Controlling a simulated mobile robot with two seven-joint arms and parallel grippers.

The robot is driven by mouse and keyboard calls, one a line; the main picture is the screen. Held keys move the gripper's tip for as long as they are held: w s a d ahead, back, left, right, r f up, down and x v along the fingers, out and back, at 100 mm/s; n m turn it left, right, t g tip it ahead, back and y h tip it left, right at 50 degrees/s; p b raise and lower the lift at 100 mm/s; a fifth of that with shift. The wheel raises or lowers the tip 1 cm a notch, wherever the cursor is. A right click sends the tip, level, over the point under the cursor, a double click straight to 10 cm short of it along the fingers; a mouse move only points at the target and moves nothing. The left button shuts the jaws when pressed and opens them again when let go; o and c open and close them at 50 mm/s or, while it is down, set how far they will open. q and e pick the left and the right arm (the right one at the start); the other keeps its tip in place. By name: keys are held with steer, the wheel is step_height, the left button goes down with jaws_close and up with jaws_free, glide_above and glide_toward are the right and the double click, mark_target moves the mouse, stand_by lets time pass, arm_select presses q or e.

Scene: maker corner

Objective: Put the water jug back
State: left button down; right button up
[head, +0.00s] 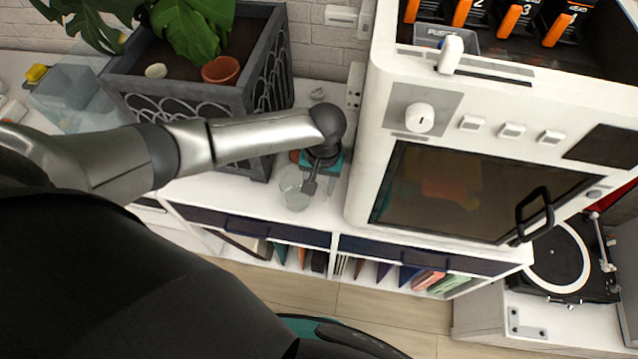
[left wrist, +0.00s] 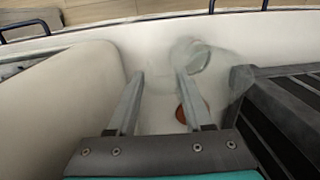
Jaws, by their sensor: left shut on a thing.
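The clear water jug (head: 296,192) is low over the white cabinet top, in front of the dark planter. My left gripper (head: 310,186) reaches down from above at the jug's right side and is shut on it. In the left wrist view the see-through jug (left wrist: 192,54) shows faintly at the right finger of my left gripper (left wrist: 156,85). Its outline is hard to make out, so I cannot tell which part is gripped or whether its base touches the cabinet. My right gripper is not in view.
The dark planter (head: 180,95) stands left of the gripper, and a large white machine (head: 365,165) stands close on the right. A small terracotta round thing (left wrist: 187,112) lies on the white top (left wrist: 155,119). The cabinet's front edge is near. A turntable (head: 560,260) is far right.

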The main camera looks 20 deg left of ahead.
arm_select(q)
steer(key=shift+f, duration=0.1)
steer(key=shift+c, duration=1.5)
jaws_free()
step_height(320, 180, up, 12)
steer(key=p, duration=0.2)
steer(key=shift+d, duration=0.3)
steer(key=shift+w, duration=0.1)
